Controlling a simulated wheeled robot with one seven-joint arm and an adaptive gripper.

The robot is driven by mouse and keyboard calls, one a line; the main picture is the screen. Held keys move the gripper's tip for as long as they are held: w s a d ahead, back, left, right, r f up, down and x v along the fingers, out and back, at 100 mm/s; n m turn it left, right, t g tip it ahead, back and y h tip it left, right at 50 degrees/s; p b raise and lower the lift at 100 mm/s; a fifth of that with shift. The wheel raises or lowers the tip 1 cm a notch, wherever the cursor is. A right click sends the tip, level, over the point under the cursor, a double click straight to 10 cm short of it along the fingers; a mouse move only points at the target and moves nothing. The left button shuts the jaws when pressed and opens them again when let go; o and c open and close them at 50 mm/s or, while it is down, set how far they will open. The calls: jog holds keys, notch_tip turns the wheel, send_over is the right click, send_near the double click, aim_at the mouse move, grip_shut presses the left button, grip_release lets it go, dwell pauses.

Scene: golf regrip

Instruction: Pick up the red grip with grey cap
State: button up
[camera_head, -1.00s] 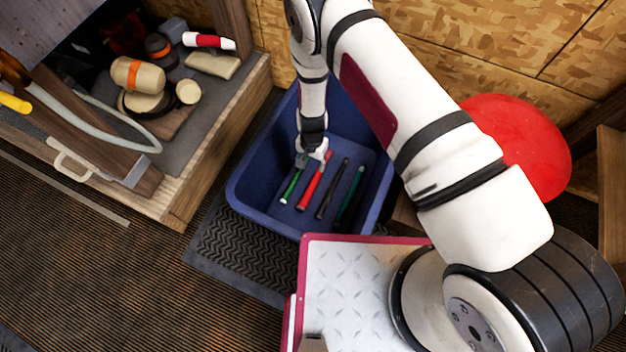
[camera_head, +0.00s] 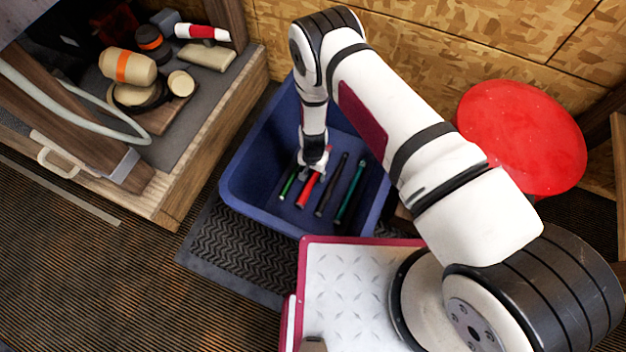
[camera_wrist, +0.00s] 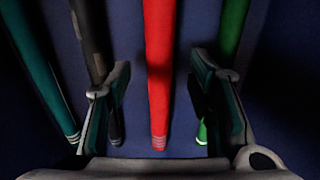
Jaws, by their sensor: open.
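The red grip (camera_head: 306,192) lies in the blue bin, between a green grip on its left and a black one on its right. In the head view, my gripper (camera_head: 312,170) is over its far part and hides some of it. In the wrist view, the red grip (camera_wrist: 159,70) runs between my two open fingers, with grey bands at its near end. My gripper (camera_wrist: 160,85) is open, with a gap on both sides of the red grip. How high the fingertips are above the bin floor is hard to tell.
The blue bin (camera_head: 237,190) has raised walls around the grips. The green grip (camera_head: 288,186), black grip (camera_head: 331,185) and dark teal grip (camera_head: 350,193) lie close by. The right finger is near the green grip (camera_wrist: 232,25). A red round top (camera_head: 520,138) stands right.

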aim_at(313, 177)
notch_tip(313, 177, down, 2)
jog(key=shift+f+b, duration=0.15)
jog(key=shift+b, duration=0.25)
jog(key=shift+c, duration=0.6)
grip_shut()
notch_tip(313, 177, up, 10)
jog(key=p, duration=0.5)
